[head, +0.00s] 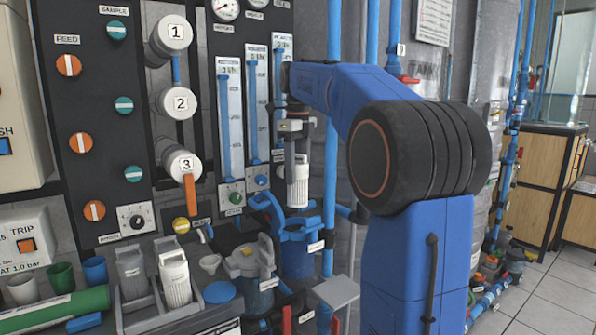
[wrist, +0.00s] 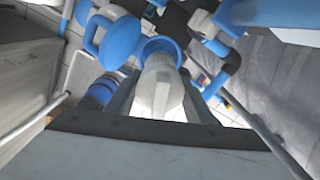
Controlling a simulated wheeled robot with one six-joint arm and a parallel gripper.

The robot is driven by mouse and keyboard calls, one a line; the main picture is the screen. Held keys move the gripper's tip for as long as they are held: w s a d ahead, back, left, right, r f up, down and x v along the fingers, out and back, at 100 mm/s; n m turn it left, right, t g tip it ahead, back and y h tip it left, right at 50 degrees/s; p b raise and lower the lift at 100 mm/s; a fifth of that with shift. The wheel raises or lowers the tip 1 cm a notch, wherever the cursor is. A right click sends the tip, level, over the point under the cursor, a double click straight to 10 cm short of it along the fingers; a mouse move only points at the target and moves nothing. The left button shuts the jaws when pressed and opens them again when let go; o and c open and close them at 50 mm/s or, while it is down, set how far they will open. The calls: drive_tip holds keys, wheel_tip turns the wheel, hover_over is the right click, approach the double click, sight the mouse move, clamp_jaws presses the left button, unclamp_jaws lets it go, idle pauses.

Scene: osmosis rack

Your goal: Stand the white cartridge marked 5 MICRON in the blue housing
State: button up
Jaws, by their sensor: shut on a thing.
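My gripper (head: 295,130) is shut on the top of a white ribbed cartridge (head: 298,186), which hangs upright below it. The print on this cartridge is too small to read. The blue housing (head: 298,262) stands below, with its round top facing up. In the head view the cartridge's lower end is a little above the housing's rim, apart from it. In the wrist view the cartridge (wrist: 162,88) points toward the blue ring of the housing (wrist: 158,43) and covers part of its opening.
A grey tray (head: 148,318) at the lower left holds a white cartridge (head: 175,279) and a greyer one (head: 132,272). Blue pipes (head: 330,170) and the rack panel (head: 215,150) are close around my gripper.

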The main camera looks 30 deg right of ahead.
sight(298, 183)
drive_tip(key=shift+f, duration=10.5)
drive_tip(key=o, duration=1.2)
drive_tip(key=shift+o, duration=0.2)
wheel_tip(298, 183, up, 17)
drive_tip(key=shift+r, duration=0.2)
